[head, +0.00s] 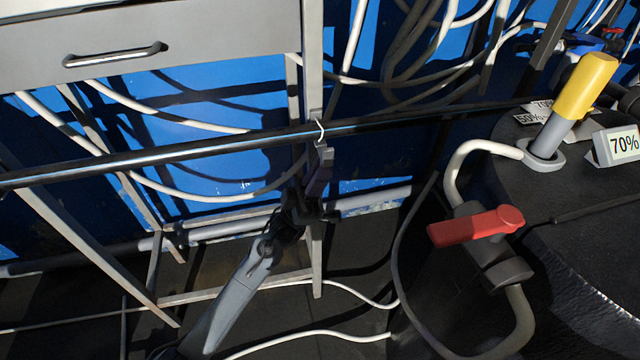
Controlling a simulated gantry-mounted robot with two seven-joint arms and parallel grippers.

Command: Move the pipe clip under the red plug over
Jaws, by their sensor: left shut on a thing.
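My left gripper (321,150) reaches up from the bottom of the head view to a long dark pipe (200,150). It is shut on a small white pipe clip (320,129), which curves around the pipe at its front; the jaws hide part of the clip. A red-handled piece (475,227) sits on a grey pipe fitting at the right, well apart from the gripper. A small red part (612,31) shows at the top right edge; I cannot tell which red piece is the plug. My right gripper is not in view.
A grey drawer (150,45) hangs at the top left, above the pipe. A metal frame leg (312,60) stands right behind the clip. At the right, a dark round table (570,195) carries a yellow-topped cylinder (585,85) and a 70% sign (617,145). Pale hoses loop behind.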

